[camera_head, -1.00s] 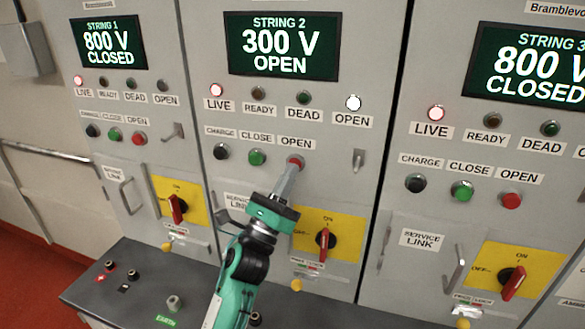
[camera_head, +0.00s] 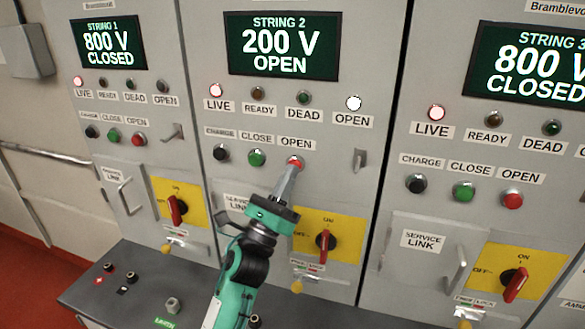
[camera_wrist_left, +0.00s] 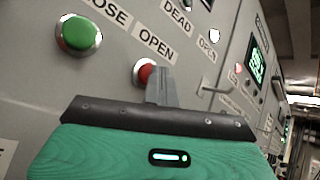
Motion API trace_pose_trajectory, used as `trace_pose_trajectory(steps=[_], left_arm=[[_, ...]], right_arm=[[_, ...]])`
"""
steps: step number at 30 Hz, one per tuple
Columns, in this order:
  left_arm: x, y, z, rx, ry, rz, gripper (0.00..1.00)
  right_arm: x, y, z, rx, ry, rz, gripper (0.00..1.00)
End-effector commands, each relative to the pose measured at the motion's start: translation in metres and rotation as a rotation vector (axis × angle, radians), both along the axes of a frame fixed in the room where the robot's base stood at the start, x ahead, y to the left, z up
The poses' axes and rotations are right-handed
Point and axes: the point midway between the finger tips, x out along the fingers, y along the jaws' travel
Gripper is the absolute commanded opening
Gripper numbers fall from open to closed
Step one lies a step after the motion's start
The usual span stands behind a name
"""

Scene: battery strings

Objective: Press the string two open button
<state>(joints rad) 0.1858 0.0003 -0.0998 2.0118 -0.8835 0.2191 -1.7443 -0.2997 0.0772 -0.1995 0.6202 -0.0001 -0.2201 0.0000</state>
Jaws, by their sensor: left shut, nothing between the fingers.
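The red string two open button (camera_head: 295,161) sits under its OPEN label in the middle cabinet, right of the green close button (camera_head: 256,158). My left gripper (camera_head: 291,168) is shut and empty, with its fingertips at the red button's lower edge. In the left wrist view the red button (camera_wrist_left: 145,72) shows just left of the shut fingers (camera_wrist_left: 159,82), which partly hide it. Whether they still touch it I cannot tell. The string two display (camera_head: 282,45) reads 200 V OPEN. Its white OPEN lamp (camera_head: 353,103) and red LIVE lamp (camera_head: 216,90) are lit. My right gripper is not in view.
A red rotary handle (camera_head: 324,241) on a yellow plate is right of my left gripper. String one and string three panels flank it, both displays reading 800 V CLOSED. A dark ledge (camera_head: 85,289) juts out below the cabinets.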

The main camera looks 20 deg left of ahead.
Motion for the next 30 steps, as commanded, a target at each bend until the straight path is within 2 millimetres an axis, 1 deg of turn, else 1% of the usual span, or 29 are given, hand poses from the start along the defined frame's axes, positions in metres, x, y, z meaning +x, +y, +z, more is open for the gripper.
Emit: trace_pose_trajectory(steps=[1, 12, 16, 20, 30], left_arm=[[-0.003, 0.0, -0.002, 0.001, 0.004, 0.0, 0.0], [-0.041, 0.001, -0.001, 0.001, 0.001, 0.0, 0.0], [-0.052, 0.002, -0.001, 0.001, 0.001, 0.0, 0.0], [-0.057, 0.002, -0.001, 0.001, 0.0, -0.001, 0.0], [-0.057, 0.002, 0.0, 0.0, -0.001, -0.001, 0.0]], right_arm=[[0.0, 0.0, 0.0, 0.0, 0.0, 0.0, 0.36], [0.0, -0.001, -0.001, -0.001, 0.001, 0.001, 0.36], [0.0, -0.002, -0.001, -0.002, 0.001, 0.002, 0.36], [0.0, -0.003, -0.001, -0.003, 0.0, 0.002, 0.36], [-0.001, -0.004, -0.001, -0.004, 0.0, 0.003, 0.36]])
